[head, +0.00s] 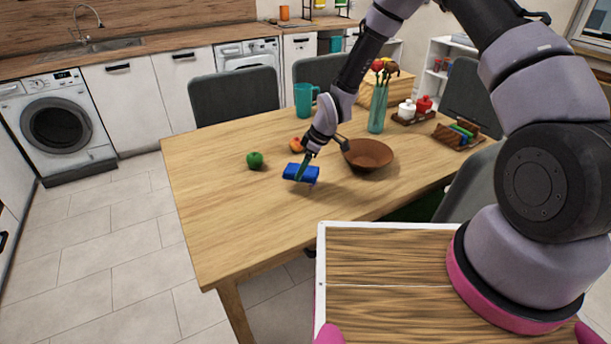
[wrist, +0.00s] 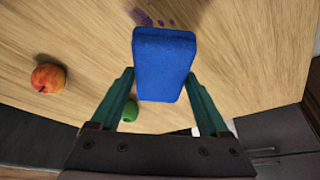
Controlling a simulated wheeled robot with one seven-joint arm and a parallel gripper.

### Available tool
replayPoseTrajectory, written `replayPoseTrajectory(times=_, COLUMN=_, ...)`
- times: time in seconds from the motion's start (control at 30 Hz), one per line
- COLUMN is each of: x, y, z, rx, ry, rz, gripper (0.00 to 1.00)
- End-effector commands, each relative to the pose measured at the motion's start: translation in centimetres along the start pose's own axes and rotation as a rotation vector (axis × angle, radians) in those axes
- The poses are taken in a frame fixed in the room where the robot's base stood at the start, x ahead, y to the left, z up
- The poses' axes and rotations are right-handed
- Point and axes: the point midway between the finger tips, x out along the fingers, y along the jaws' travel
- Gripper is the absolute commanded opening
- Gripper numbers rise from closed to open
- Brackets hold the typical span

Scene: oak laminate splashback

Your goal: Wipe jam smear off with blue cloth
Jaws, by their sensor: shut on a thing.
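The blue cloth (head: 301,174), a thick folded block, is over the wooden table in the head view. My gripper (head: 304,166) is shut on it, and in the wrist view the green fingers flank the cloth (wrist: 164,62). The jam smear (wrist: 152,18) shows as dark purple blotches on the tabletop at the top of the wrist view, just beyond the cloth. The cloth may hide part of it. I cannot make the smear out in the head view. Whether the cloth touches the table is unclear.
A brown bowl (head: 368,155) stands close on the right, with a teal mug (head: 304,100) and a flower vase (head: 377,110) behind. The table's (head: 235,215) front left is clear.

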Motion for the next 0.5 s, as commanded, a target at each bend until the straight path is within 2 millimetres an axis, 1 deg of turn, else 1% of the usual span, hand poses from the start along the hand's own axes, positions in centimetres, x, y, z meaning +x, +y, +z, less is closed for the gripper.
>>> replayPoseTrajectory(times=0.1, x=-0.9, y=0.1, z=-0.9, rx=-0.001, ry=0.002, rz=0.002, gripper=0.18)
replayPoseTrajectory(times=0.3, x=-2.2, y=0.1, z=-2.0, rx=0.002, ry=0.001, rz=0.002, gripper=0.18)
replayPoseTrajectory(times=0.5, x=-2.5, y=0.1, z=-2.3, rx=0.003, ry=0.0, rz=0.001, gripper=0.18)
